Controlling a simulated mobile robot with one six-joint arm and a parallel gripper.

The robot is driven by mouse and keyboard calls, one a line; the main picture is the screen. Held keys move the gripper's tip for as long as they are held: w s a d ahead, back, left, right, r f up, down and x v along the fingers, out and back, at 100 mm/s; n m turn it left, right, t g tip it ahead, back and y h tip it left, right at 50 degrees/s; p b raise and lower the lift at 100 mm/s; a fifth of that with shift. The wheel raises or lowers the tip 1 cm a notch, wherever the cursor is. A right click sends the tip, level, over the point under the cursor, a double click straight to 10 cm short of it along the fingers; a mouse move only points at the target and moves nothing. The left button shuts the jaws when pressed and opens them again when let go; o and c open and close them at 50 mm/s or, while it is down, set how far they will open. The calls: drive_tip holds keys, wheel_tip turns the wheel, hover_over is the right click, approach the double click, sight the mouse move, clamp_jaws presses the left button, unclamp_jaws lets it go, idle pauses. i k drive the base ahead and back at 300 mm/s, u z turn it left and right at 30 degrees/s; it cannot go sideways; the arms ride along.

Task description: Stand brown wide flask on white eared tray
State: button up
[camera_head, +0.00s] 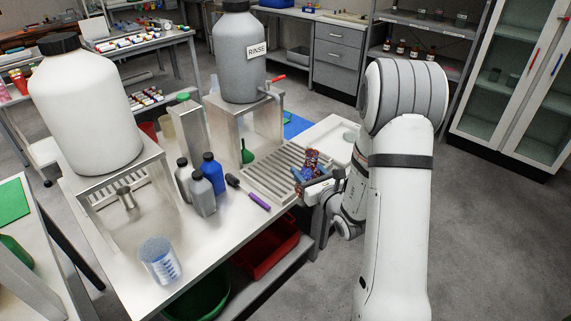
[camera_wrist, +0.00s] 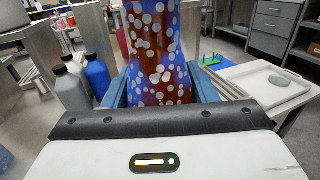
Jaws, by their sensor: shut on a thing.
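The brown flask (camera_head: 311,158) has blue patches and white dots. In the wrist view the flask (camera_wrist: 158,60) stands upright between the blue fingers, its top cut off by the picture edge. My gripper (camera_head: 314,178) is shut on it at the right end of the ribbed drainer. I cannot tell whether the flask's base is clear of the surface below. The white tray (camera_head: 322,131) lies behind the flask at the right end of the bench; in the wrist view the tray (camera_wrist: 240,72) is to the right, apart from the flask. My arm hides part of it in the head view.
A clear glass dish (camera_wrist: 283,80) sits on the tray; the tray's near left part is bare. A ribbed drainer (camera_head: 272,176) lies left of my gripper. Blue (camera_head: 213,172) and grey bottles (camera_head: 202,194) stand farther left. A grey RINSE tank (camera_head: 238,55) stands behind.

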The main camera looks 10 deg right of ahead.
sight(334, 151)
drive_tip(key=i, duration=0.9)
drive_tip(key=u, duration=0.05)
